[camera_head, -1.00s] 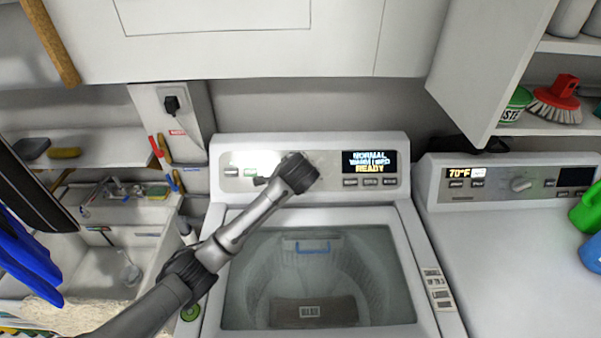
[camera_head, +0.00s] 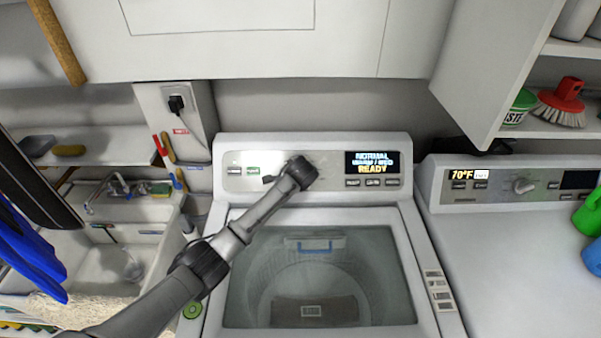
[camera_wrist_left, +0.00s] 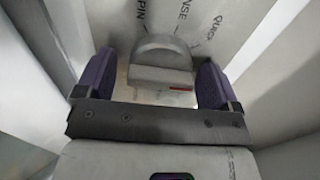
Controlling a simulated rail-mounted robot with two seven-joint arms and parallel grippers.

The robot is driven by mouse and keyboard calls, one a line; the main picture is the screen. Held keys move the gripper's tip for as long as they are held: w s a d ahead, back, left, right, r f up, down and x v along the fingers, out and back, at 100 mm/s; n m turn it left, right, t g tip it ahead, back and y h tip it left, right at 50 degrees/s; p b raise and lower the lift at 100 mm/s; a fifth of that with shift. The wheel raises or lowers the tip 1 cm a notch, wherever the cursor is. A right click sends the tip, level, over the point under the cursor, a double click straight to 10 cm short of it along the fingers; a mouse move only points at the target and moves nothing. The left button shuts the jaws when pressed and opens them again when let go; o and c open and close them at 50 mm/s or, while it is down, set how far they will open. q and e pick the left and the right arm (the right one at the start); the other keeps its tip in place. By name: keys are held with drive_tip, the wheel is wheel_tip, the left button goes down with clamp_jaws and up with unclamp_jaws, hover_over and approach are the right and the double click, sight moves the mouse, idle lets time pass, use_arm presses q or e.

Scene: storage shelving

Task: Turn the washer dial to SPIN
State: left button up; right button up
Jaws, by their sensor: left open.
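The washer's control panel (camera_head: 330,192) faces me at the back of the washer, and its display (camera_head: 371,163) reads NORMAL and READY. In the head view my arm hides the dial. In the left wrist view the grey dial (camera_wrist_left: 160,62) shows a raised grip and a small red mark low on its right. Printed letters ending in "PIN" (camera_wrist_left: 140,18), "NSE" and "QUICK" surround it. My left gripper (camera_wrist_left: 154,82) is open, with one purple finger on each side of the dial; contact cannot be told. My right gripper is not in view.
The washer lid (camera_head: 320,270) is shut below the panel. A dryer (camera_head: 520,240) with its own knob (camera_head: 524,186) stands at the right. A sink (camera_head: 110,262) is at the left. White cabinets (camera_head: 250,40) hang above, over a wall gap behind the panel.

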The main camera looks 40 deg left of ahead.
use_arm(q)
drive_tip(key=shift+c, duration=0.2)
drive_tip(key=c, duration=0.8)
drive_tip(key=shift+c, duration=0.2)
drive_tip(key=shift+n, duration=0.3)
